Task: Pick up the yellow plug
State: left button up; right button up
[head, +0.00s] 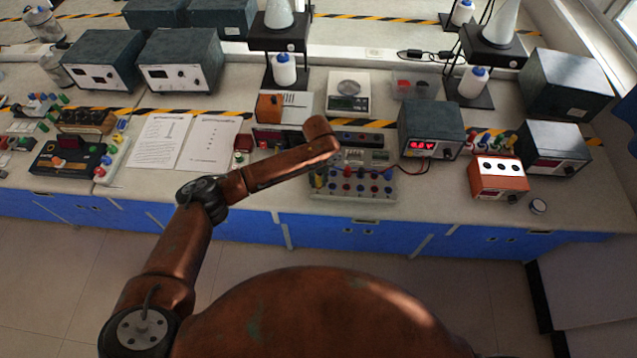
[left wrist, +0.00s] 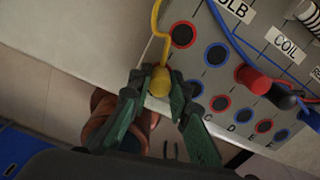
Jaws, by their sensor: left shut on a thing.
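The yellow plug (left wrist: 160,82) shows in the left wrist view with a yellow cable running up from it. My left gripper (left wrist: 158,88) is shut on it, with one green finger on each side. The plug is at the edge of the grey socket board (left wrist: 212,88), beside a red-ringed socket. I cannot tell whether its tip touches the board. In the head view the board (head: 375,188) lies near the bench's front edge, below the end of my left arm. My left gripper is mostly hidden there by the arm. My right gripper is not in view.
Red and black plugs (left wrist: 252,80) and a blue cable (left wrist: 228,35) crowd the board's right side. A power supply with a red display (head: 431,130) stands right of the board. A scale (head: 348,92) and stands are behind. Paper sheets (head: 209,142) lie to the left.

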pick_arm(q)
grip_shut()
jog(key=shift+r, duration=0.15)
jog(key=shift+r, duration=0.6)
jog(key=s+d+r+p, duration=0.1)
jog(key=s+r, duration=1)
jog(key=s, duration=0.3)
jog(key=shift+r, duration=0.3)
